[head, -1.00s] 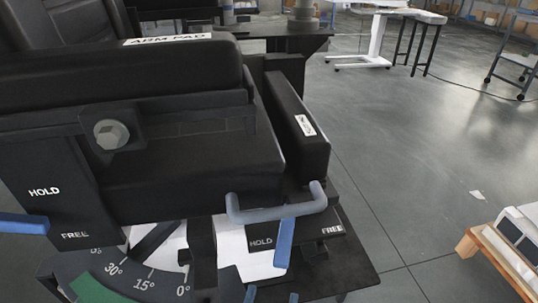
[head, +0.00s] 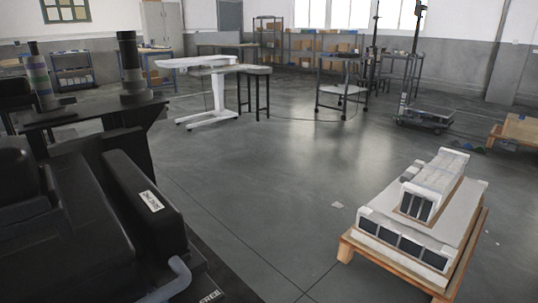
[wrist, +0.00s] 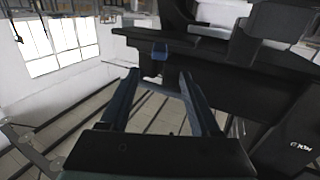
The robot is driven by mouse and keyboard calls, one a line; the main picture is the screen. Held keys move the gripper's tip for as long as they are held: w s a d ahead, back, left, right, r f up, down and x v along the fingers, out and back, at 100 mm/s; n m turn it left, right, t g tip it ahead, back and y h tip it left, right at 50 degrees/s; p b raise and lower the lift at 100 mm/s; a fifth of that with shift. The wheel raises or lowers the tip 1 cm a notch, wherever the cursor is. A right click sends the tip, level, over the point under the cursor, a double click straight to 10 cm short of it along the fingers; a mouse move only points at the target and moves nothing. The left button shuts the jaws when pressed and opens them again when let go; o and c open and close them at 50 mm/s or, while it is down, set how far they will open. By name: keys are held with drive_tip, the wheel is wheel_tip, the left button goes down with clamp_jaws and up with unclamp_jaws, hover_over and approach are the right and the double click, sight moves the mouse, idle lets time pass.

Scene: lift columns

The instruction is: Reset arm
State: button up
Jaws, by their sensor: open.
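My gripper (wrist: 158,82) shows in the wrist view with its two dark blue fingers spread apart. Nothing is between them. A dark beam-like structure (wrist: 205,60) lies beyond the fingertips, with a small blue piece (wrist: 160,50) on its near edge. I cannot tell whether the fingers touch it. My gripper and arm do not show in the head view.
Black padded equipment (head: 75,225) with a labelled black block (head: 145,205) fills the lower left. A wooden pallet with white-grey units (head: 410,240) stands at right. A white table (head: 205,90) and a cart (head: 343,90) stand farther back. Grey floor between is open.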

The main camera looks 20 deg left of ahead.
drive_tip(key=w+r+t+y, duration=0.1)
drive_tip(key=w+r+t, duration=0.2)
drive_tip(key=w+r, duration=0.65)
drive_tip(key=w+d+r+m+t+h, duration=0.1)
drive_tip(key=w+d+r+t, duration=0.15)
drive_tip(key=r, duration=0.55)
drive_tip(key=w+d+r+t+h, duration=0.15)
drive_tip(key=d+r, duration=0.25)
drive_tip(key=r, duration=0.4)
drive_tip(key=w+d+r+m+t+h, duration=0.1)
drive_tip(key=d+r+t+h, duration=0.15)
drive_tip(key=r, duration=0.55)
drive_tip(key=s+d+r+m+t+h, duration=0.2)
drive_tip(key=d+r+m+h, duration=0.15)
drive_tip(key=r, duration=0.25)
drive_tip(key=s+d+r+m+t+h, duration=0.1)
drive_tip(key=s+d+r+m+h, duration=0.15)
drive_tip(key=d+r, duration=0.25)
wheel_tip(320, 180, up, 38)
drive_tip(key=w+p, duration=0.1)
drive_tip(key=p, duration=3.7)
drive_tip(key=shift+n+h, duration=0.3)
drive_tip(key=shift+n, duration=0.1)
drive_tip(key=shift+w+r, duration=0.1)
